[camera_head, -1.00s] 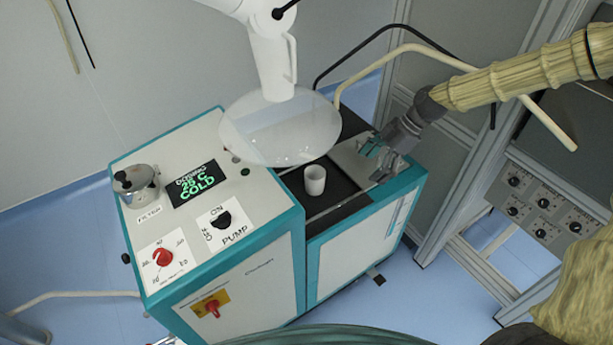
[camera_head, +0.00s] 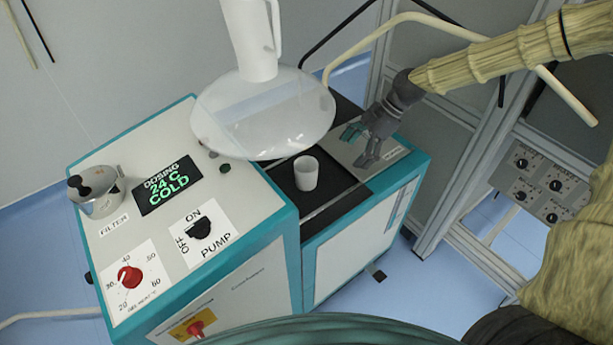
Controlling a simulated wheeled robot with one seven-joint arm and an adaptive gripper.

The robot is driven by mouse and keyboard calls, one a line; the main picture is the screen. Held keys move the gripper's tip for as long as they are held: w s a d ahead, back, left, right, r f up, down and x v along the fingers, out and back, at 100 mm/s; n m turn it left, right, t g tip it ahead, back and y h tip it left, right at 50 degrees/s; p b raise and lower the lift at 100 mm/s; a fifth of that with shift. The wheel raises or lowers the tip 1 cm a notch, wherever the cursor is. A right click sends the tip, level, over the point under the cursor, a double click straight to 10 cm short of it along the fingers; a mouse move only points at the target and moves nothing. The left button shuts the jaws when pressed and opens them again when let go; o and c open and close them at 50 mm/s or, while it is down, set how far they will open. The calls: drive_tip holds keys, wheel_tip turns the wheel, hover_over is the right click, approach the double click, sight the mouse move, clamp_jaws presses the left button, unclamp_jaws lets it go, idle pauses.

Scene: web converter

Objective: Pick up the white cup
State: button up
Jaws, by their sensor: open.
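The white cup (camera_head: 306,173) stands upright on the black recessed surface of the teal and white machine, just below the edge of a clear dome. My gripper (camera_head: 358,146) reaches in from the right and hangs over the metal plate to the right of the cup. Its fingers are open and empty, apart from the cup, and point left and down towards the machine top. The cup's front and rim are in plain view.
A clear dome (camera_head: 265,112) on a white arm overhangs the cup's left and back. The control panel has a dosing display (camera_head: 169,185), a pump switch (camera_head: 200,229), a red dial (camera_head: 129,276) and a metal filter pot (camera_head: 97,192). A beige tube rail (camera_head: 385,38) runs behind my arm.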

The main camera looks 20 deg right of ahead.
drive_tip(key=p, duration=0.2)
hover_over(309, 169)
drive_tip(key=s+d, duration=0.2)
drive_tip(key=s, duration=0.1)
drive_tip(key=shift+w+p+x, duration=0.2)
drive_tip(key=shift+p+x, duration=0.4)
drive_tip(key=shift+x, duration=1.95)
drive_tip(key=c, duration=1.1)
